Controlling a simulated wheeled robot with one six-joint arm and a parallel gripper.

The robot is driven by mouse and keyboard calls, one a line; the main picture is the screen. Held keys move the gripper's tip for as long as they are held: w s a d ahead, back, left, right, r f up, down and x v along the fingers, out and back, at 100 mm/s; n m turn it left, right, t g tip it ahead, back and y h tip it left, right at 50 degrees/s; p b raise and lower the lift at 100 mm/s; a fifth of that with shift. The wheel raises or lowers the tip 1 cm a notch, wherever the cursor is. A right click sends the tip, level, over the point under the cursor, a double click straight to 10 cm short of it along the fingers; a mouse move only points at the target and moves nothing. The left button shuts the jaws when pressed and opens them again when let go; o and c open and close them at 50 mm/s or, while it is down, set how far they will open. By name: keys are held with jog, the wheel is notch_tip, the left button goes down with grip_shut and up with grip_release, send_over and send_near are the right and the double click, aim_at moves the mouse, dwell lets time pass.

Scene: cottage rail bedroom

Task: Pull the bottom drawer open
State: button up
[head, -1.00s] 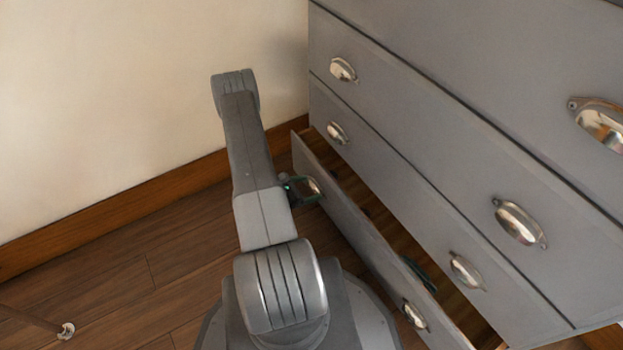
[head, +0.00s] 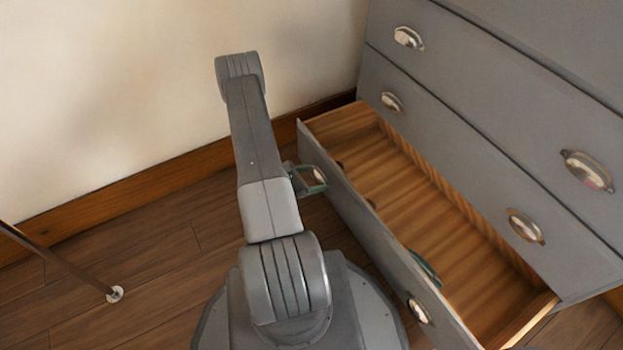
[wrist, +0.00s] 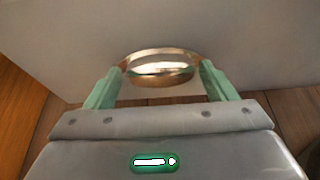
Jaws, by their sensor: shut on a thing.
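The bottom drawer (head: 375,236) of the grey dresser stands well open in the head view, its wooden inside showing. It has two metal cup handles; the near one (head: 419,311) is free. My gripper (head: 311,180) is at the far handle, partly hidden behind my arm. In the wrist view the green fingers of my gripper (wrist: 160,86) stand on both sides of that cup handle (wrist: 160,64), shut on it. The drawer front (wrist: 240,35) fills the upper part of that view.
The upper drawers (head: 480,130) of the dresser are closed. A green item (head: 426,270) shows at the drawer's front edge, with small dark things inside. A thin metal leg (head: 70,262) stands on the wooden floor (head: 150,290) at left. A cream wall (head: 120,90) is behind.

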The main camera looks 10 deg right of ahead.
dwell(0.3)
jog(key=o, duration=1.1)
jog(key=shift+o, duration=0.2)
jog(key=shift+a, duration=0.15)
jog(key=p+v, duration=0.3)
jog(key=v, duration=1)
jog(key=shift+s+a+r+p, duration=0.15)
jog(key=shift+a+r+p, duration=0.1)
jog(key=shift+p, duration=0.15)
jog(key=shift+d+f, duration=0.1)
jog(key=b+x, duration=0.3)
jog(key=x, duration=0.9)
jog(key=shift+d+f+b, duration=0.15)
jog(key=shift+b, duration=0.15)
jog(key=shift+w+d+f, duration=0.2)
jog(key=shift+w+d, duration=0.1)
jog(key=shift+d, duration=0.3)
jog(key=shift+r, duration=0.1)
